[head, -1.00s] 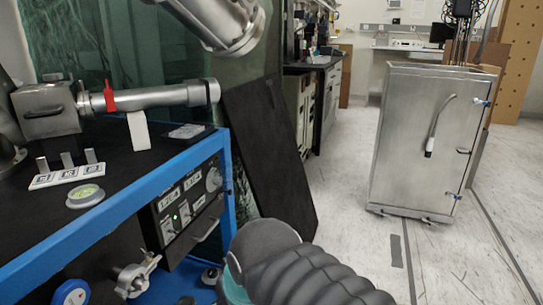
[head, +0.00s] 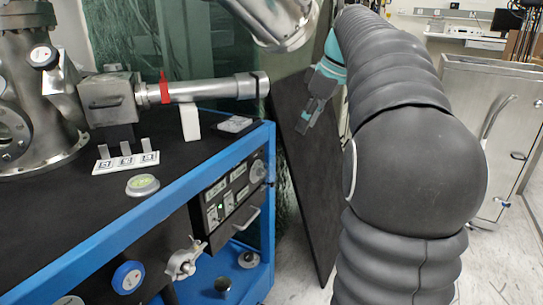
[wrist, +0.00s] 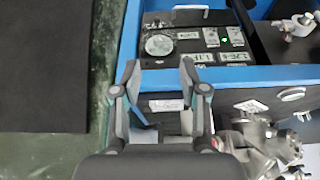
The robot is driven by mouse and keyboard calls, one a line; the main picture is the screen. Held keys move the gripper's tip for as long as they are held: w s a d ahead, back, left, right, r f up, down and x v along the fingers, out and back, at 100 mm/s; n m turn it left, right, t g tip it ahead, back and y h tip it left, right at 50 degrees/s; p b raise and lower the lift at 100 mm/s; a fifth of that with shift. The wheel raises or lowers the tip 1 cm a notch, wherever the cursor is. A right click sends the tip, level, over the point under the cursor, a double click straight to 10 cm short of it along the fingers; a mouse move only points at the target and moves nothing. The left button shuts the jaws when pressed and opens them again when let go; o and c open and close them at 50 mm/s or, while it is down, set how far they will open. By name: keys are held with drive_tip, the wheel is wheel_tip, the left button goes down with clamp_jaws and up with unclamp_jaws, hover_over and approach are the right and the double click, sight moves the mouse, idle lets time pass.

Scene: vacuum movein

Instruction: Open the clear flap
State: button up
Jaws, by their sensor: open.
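I cannot pick out the clear flap for certain in either view. The instrument panel (head: 232,195) with a green light sits in the side of a blue-framed bench (head: 190,170). The panel also shows in the wrist view (wrist: 195,42), with a round dial at its left. My gripper (head: 312,115) is at the right of the bench in the head view, pointing down, its fingers small and dark. In the wrist view my gripper (wrist: 159,75) is open, with nothing seen between its fingers, and the blue frame edge (wrist: 230,78) shows beyond them.
A steel chamber (head: 40,100) and a horizontal tube with a red clip (head: 200,92) stand on the bench. A dark board (head: 310,190) leans behind my arm. A steel cabinet (head: 480,110) is partly hidden at the right. A clamp fitting (head: 183,262) projects below the panel.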

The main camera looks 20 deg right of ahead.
drive_tip(key=b+x, duration=0.2)
drive_tip(key=x, duration=1.1)
drive_tip(key=shift+w+d+f+b, duration=0.2)
drive_tip(key=shift+w+b, duration=0.05)
drive_tip(key=shift+b, duration=0.1)
clamp_jaws()
unclamp_jaws()
